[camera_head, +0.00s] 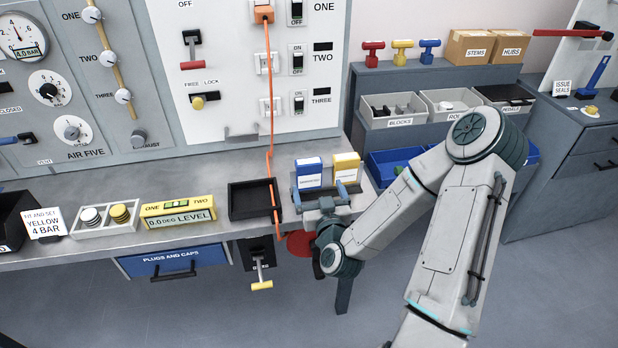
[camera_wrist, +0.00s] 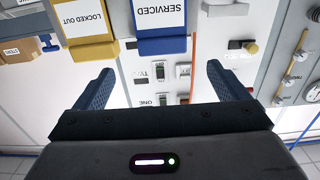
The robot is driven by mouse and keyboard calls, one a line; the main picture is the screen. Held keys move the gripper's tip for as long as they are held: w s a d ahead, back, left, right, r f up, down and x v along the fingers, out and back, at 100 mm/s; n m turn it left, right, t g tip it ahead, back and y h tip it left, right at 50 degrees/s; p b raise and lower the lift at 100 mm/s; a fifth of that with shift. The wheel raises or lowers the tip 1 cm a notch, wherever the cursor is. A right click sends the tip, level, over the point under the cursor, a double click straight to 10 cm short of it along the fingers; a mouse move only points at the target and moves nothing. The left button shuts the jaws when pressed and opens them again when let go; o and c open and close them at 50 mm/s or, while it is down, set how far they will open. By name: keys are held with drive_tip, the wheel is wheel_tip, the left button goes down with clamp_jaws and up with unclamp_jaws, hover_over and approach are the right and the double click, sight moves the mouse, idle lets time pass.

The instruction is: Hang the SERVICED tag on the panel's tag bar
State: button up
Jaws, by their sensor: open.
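The SERVICED tag, a white card with a blue base, is upside down at the top of the wrist view (camera_wrist: 160,22). The blue-edged tag standing at the bench's right end in the head view (camera_head: 309,174) matches it. My gripper (camera_head: 322,197) is in front of the tags at the bench edge. It is open, and its two blue fingers (camera_wrist: 162,88) are spread wide with nothing between them. The SERVICED tag lies beyond the fingertips, apart from them. A grey bracket low on the white panel (camera_head: 241,133) looks like the tag bar; it is empty.
The yellow LOCKED OUT tag (camera_wrist: 85,22) stands beside the SERVICED tag. A level (camera_head: 178,211) lies farther left.

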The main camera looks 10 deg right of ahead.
sight(310, 168)
drive_tip(key=w+b, duration=0.4)
drive_tip(key=b, duration=0.3)
drive_tip(key=shift+w, duration=0.4)
drive_tip(key=shift+w+a+p, duration=0.2)
drive_tip(key=shift+w+p, duration=0.2)
drive_tip(key=shift+w, duration=2.7)
drive_tip(key=c, duration=1)
